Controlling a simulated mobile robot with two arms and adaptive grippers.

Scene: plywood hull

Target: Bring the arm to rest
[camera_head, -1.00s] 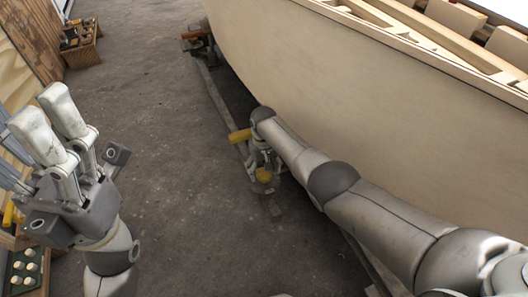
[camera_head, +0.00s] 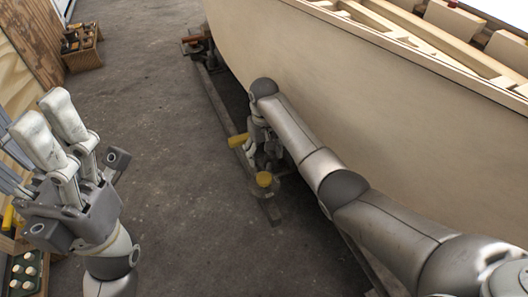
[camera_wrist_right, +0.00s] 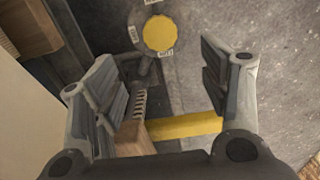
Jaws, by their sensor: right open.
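My right arm reaches in from the right along the hull. My right gripper (camera_head: 262,152) points down beside the hull, partly hidden by its own wrist. In the right wrist view its fingers (camera_wrist_right: 158,62) stand wide apart with nothing held. Below them show a round yellow cap (camera_wrist_right: 160,33) and a yellow bar (camera_wrist_right: 185,127). In the head view the cap (camera_head: 264,180) and bar (camera_head: 238,140) sit close by the gripper; whether they touch it I cannot tell. My left gripper (camera_head: 50,115) is raised at the left, its two fingers apart and empty.
The pale plywood hull (camera_head: 370,110) fills the right side. A dark support rail (camera_head: 218,112) runs on the floor beneath it. A wooden crate (camera_head: 83,55) stands at the upper left, and a green tray (camera_head: 24,272) at the lower left. The grey floor (camera_head: 160,120) between is clear.

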